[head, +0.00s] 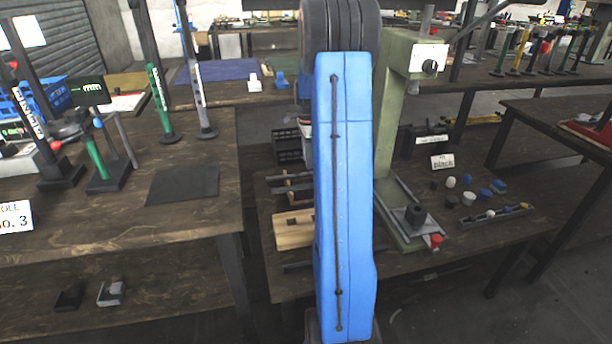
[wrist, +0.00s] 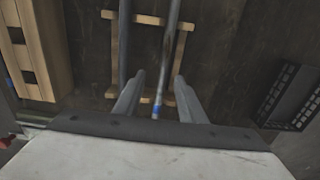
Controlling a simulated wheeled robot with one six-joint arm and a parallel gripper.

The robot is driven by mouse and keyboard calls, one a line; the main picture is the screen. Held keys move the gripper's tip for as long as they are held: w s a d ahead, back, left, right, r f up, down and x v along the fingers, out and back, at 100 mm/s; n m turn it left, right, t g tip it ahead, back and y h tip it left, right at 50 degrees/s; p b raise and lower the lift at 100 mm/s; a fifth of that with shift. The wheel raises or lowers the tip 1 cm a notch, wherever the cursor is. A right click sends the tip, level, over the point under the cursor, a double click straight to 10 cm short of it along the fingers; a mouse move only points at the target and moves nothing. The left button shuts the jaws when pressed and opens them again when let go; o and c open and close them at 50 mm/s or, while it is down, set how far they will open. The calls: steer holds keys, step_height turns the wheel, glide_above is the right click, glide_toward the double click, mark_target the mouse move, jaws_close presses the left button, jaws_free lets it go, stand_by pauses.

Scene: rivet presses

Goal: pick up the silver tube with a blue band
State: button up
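The silver tube with a blue band (wrist: 167,58) lies lengthwise in the wrist view, its blue-banded end low in the picture. It rests across a light wooden rack (wrist: 112,60). My gripper (wrist: 159,76) is open, with one finger on each side of the tube in the picture and a gap on both sides. I cannot tell the height of the fingers above it. A second grey tube (wrist: 124,35) lies on the rack just left, near the left finger. In the head view my arm hides the gripper and the banded tube.
A wooden block with slots (wrist: 33,50) lies to the left and a black crate (wrist: 291,97) to the right in the wrist view. In the head view, a green press (head: 397,120) stands right of my arm, with small caps (head: 468,198) beyond it.

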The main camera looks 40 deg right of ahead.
mark_target(306, 174)
steer(key=shift+w+f, duration=0.25)
steer(key=shift+f, duration=1.2)
steer(key=shift+w+f, duration=0.2)
steer(key=shift+f, duration=1.25)
jaws_close()
